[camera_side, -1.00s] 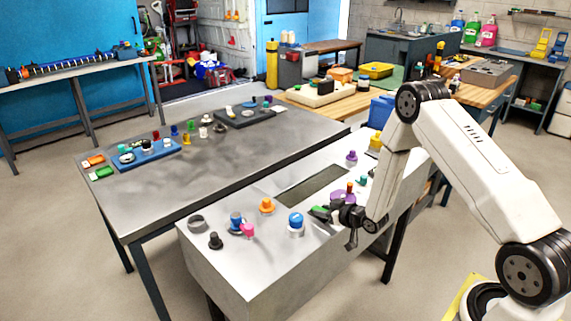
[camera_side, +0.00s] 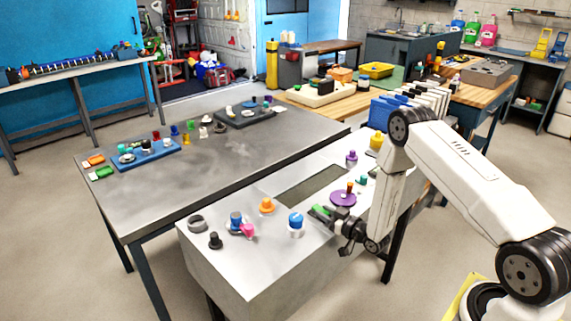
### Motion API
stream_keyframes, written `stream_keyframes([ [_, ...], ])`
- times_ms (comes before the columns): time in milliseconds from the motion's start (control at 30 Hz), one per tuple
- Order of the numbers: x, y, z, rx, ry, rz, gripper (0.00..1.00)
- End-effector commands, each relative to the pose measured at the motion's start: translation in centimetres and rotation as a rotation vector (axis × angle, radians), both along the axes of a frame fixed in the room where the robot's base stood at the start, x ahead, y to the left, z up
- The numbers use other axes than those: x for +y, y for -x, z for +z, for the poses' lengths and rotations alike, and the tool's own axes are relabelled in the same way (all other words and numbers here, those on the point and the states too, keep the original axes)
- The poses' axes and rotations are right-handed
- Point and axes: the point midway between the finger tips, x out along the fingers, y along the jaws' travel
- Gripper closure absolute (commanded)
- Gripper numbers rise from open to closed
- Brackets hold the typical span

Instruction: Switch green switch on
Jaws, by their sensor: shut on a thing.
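A small elongated green piece, which looks like the green switch (camera_side: 319,211), sits on the pale console (camera_side: 262,262) just right of the blue knob. My gripper (camera_side: 328,217) reaches in from the right, low over the console top, with its dark fingers at the green piece. The gripper is shut on it. The fingers hide part of it, and its on or off position is too small to tell.
Around it on the console are a blue knob (camera_side: 296,221), an orange knob (camera_side: 267,206), a purple disc (camera_side: 342,198) and a dark recessed panel (camera_side: 311,186). Another green piece (camera_side: 101,173) lies on the grey table (camera_side: 190,200) at left.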

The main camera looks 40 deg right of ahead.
Motion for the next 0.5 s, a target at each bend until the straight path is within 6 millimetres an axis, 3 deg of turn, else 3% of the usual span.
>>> stream_keyframes([
  [167,-0.01,-0.04,0.05,-0.001,0.001,0.0,1.0],
  [200,-0.01,-0.04,0.05,-0.001,0.001,0.0,0.55],
  [300,0.0,-0.03,0.04,0.0,0.001,0.0,0.26],
  [500,0.0,-0.02,0.03,0.001,0.001,0.0,0.26],
])
